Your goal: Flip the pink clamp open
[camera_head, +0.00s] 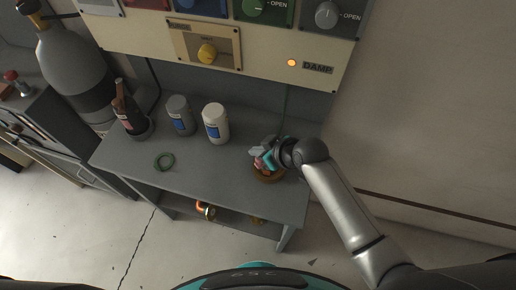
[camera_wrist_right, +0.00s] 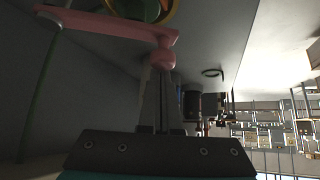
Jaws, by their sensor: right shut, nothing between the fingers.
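The pink clamp shows close up in the right wrist view (camera_wrist_right: 110,24) as a long bar with a rounded knuckle at its right end. In the head view only a small pink part (camera_head: 258,163) shows, next to my gripper at the right end of the grey table. My right gripper (camera_wrist_right: 160,75) is shut and empty, its fingertips right at the clamp's knuckle; I cannot tell whether they touch. In the head view the right gripper (camera_head: 265,158) is over a round brown base and hides much of the clamp. My left gripper is not in view.
A control panel (camera_head: 270,75) hangs above the back. The table's front middle is clear.

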